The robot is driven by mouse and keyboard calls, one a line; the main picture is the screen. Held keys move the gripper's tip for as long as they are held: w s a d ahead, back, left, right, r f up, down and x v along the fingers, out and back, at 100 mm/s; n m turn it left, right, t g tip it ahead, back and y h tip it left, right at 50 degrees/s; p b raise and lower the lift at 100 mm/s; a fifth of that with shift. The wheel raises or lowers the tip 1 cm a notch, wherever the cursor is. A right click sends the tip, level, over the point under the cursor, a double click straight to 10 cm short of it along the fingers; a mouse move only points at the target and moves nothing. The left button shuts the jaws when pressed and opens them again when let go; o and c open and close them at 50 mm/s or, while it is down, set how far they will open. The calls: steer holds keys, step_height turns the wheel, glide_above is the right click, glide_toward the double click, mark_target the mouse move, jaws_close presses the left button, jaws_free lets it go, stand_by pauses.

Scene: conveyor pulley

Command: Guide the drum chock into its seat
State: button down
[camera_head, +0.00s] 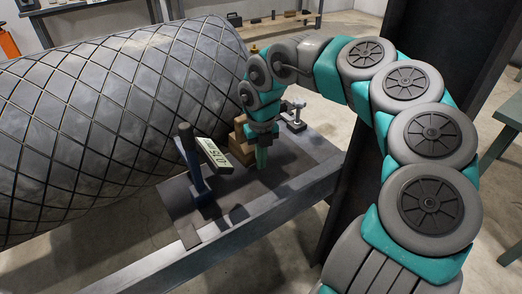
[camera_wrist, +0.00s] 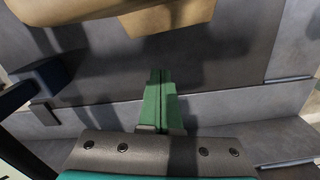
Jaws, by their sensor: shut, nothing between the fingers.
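The drum chock looks to be the brown wooden block (camera_head: 240,148) beside the large drum (camera_head: 115,110), which has a dark diamond-pattern cover. Two tan wooden pieces show at the top of the wrist view, one (camera_wrist: 172,17) nearer the middle and one (camera_wrist: 70,10) at the left. My gripper (camera_head: 262,160) points down just right of and in front of the wood in the head view. Its green fingers (camera_wrist: 160,82) are together with nothing between them, apart from the wood. I cannot make out the seat clearly; my gripper and the wood hide part of the deck.
A dark blue post (camera_head: 192,162) with a tilted label plate (camera_head: 214,154) stands left of my gripper. A small grey clamp-like fitting (camera_head: 293,115) is behind it at the right. The grey steel frame (camera_head: 225,235) runs in front, and a dark column (camera_head: 420,45) rises at the right.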

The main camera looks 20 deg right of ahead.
mark_target(238, 146)
steer(key=shift+s+f, duration=0.1)
steer(key=shift+f, duration=0.65)
steer(key=shift+w+a, duration=0.2)
steer(key=shift+w, duration=1.85)
steer(key=shift+p, duration=0.4)
